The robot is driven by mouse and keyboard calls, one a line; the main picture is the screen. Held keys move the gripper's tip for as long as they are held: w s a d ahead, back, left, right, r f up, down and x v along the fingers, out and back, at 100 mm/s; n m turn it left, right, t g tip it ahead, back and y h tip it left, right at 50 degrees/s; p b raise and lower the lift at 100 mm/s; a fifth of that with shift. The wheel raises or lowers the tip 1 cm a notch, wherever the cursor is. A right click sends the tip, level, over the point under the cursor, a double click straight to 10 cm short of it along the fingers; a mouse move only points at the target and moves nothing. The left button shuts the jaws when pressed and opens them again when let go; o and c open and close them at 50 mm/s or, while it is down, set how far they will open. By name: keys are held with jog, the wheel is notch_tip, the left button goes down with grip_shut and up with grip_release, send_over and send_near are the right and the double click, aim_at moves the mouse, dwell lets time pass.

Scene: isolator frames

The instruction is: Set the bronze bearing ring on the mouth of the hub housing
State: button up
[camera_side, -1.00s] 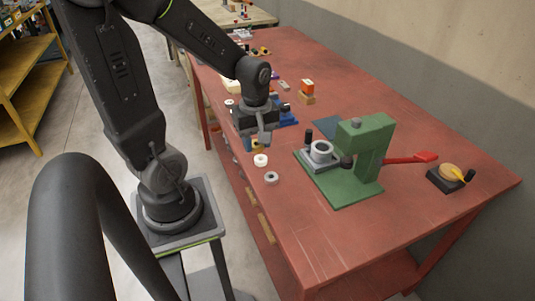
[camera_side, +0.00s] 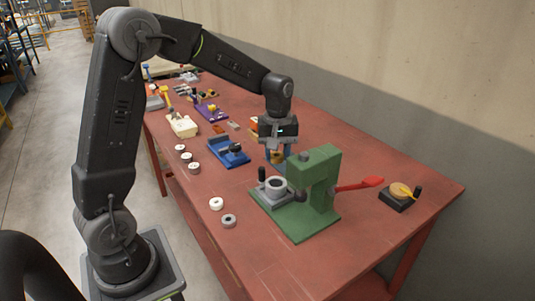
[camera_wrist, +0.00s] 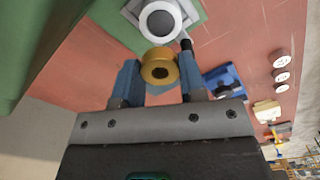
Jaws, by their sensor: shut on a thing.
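The bronze bearing ring (camera_wrist: 160,67) is between the blue fingers of my gripper (camera_wrist: 160,62) in the wrist view, and the gripper is shut on it. The side view also shows my gripper (camera_side: 278,157) with the ring low between its fingers, partly hidden. The hub housing (camera_side: 276,187) is grey, with a round, open, upward-facing mouth. It stands on the green press base. In the wrist view the housing (camera_wrist: 142,24) lies just beyond the ring. The ring is apart from the housing, above and behind it in the side view.
A green press (camera_side: 322,172) with a red lever (camera_side: 358,184) stands close beside the housing. A black post (camera_side: 262,174) rises at the housing's edge. A blue fixture (camera_side: 230,153) and several small rings lie to the left. The red tabletop (camera_side: 370,235) is clear in front right.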

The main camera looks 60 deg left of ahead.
aim_at(276, 184)
jog(key=shift+f, duration=0.1)
jog(key=shift+f, duration=2.8)
jog(key=shift+f, duration=1)
jog(key=o, duration=1)
jog(key=shift+s+f, duration=0.1)
jog(key=shift+o, duration=0.2)
notch_tip(276, 184, up, 14)
jog(key=shift+f, duration=0.2)
jog(key=shift+r, duration=0.25)
